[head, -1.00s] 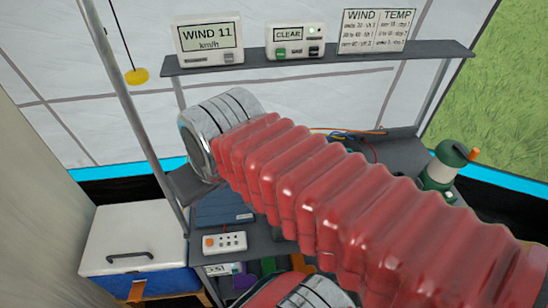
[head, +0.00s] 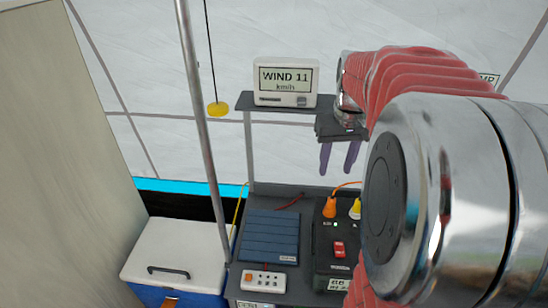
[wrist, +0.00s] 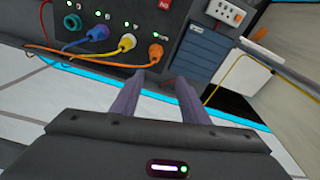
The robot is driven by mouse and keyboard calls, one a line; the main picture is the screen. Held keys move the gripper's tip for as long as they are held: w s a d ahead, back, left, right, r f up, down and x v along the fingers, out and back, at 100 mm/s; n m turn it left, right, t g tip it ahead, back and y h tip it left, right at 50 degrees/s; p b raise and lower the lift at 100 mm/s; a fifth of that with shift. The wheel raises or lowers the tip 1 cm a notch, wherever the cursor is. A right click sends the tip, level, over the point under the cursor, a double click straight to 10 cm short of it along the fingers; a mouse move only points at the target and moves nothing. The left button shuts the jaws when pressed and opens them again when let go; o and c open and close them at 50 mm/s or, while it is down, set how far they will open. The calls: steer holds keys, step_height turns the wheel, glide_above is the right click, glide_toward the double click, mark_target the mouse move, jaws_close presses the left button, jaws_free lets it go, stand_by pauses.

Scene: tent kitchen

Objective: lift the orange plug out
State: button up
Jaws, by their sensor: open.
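The orange plug (head: 330,208) stands in the dark power box (head: 335,262), with an orange cable running from it. In the wrist view the orange plug (wrist: 155,52) is the rightmost in a row of plugs, just beyond the fingertips. My gripper (head: 337,172) is open and empty, its purple fingers pointing down above the box, apart from the plug. In the wrist view my gripper (wrist: 163,74) has its two fingers spread either side of the plug's line. A yellow plug (head: 355,208) is beside it; my arm hides the box's right side in the head view.
Left of the box are a blue ribbed panel (head: 270,237) and a white power strip (head: 262,280). A wind display (head: 286,82) stands on the shelf above.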

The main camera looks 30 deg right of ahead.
mark_target(332, 197)
steer(key=shift+d+f, duration=0.15)
steer(key=shift+d, duration=0.5)
steer(key=shift+f, duration=0.1)
steer(key=f, duration=0.5)
steer(key=w+f, duration=0.1)
steer(key=f, duration=0.2)
steer(key=shift+d+f, duration=0.15)
steer(key=shift+f, duration=0.05)
steer(key=shift+s, duration=0.1)
steer(key=shift+d+f, duration=0.15)
steer(key=shift+f, duration=2.45)
steer(key=shift+c, duration=0.5)
